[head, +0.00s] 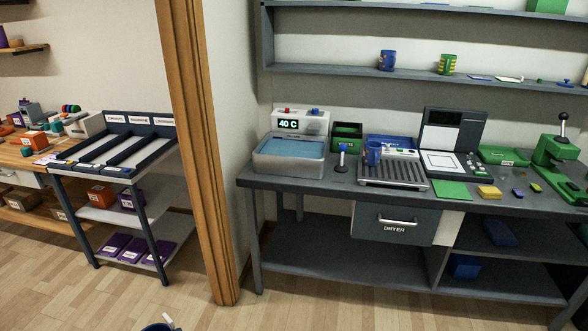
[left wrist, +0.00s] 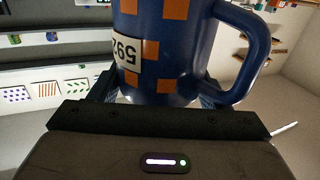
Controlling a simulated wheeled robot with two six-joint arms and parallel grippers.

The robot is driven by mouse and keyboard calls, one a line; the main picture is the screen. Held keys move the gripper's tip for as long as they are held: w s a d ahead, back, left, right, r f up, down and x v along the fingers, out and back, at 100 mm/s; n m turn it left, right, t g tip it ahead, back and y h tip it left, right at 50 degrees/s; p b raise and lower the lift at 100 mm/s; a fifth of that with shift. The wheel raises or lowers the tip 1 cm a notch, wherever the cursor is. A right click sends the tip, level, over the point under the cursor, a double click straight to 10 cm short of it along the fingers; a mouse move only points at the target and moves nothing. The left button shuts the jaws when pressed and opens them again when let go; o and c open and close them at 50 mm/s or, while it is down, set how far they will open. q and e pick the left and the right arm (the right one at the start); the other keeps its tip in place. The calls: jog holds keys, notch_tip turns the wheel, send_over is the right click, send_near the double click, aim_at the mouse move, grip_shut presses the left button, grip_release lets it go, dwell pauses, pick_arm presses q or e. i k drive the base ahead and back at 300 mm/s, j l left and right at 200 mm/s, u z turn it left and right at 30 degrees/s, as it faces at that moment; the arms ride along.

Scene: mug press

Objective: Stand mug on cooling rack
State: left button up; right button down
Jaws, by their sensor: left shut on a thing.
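A blue mug (left wrist: 155,45) with orange squares and a white label reading 592 fills the top of the left wrist view. Its handle (left wrist: 245,45) is on the right. My left gripper (left wrist: 157,98) is shut on this mug, its fingers on either side and partly hidden by it. In the head view a blue piece (head: 157,327) shows at the bottom edge; I cannot tell if it is this mug. The grey slatted cooling rack (head: 394,174) is on the workbench. Another blue mug (head: 372,154) is at its back left corner. My right gripper is out of view.
A water bath (head: 289,160) reading 40 C is left of the rack, with a small lever between. A black-screened machine (head: 452,135) and a green mat (head: 452,190) are to the right. Two mugs stand on the shelf (head: 340,70) above. A wooden post (head: 203,150) is left of the bench.

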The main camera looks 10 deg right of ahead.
aim_at(408, 176)
jog(key=i+l+z, duration=0.3)
jog(key=l, duration=0.25)
jog(key=i+l+z, duration=0.25)
jog(key=l, duration=0.25)
jog(key=i+l+z, duration=0.3)
jog(key=l, duration=0.15)
jog(key=i+l+z, duration=0.25)
jog(key=l, duration=0.15)
jog(key=i+l, duration=0.25)
jog(key=i, duration=0.2)
jog(key=i+l, duration=0.25)
jog(key=i, duration=0.2)
jog(key=i+j, duration=0.15)
jog(key=j+z, duration=0.05)
jog(key=j, duration=0.05)
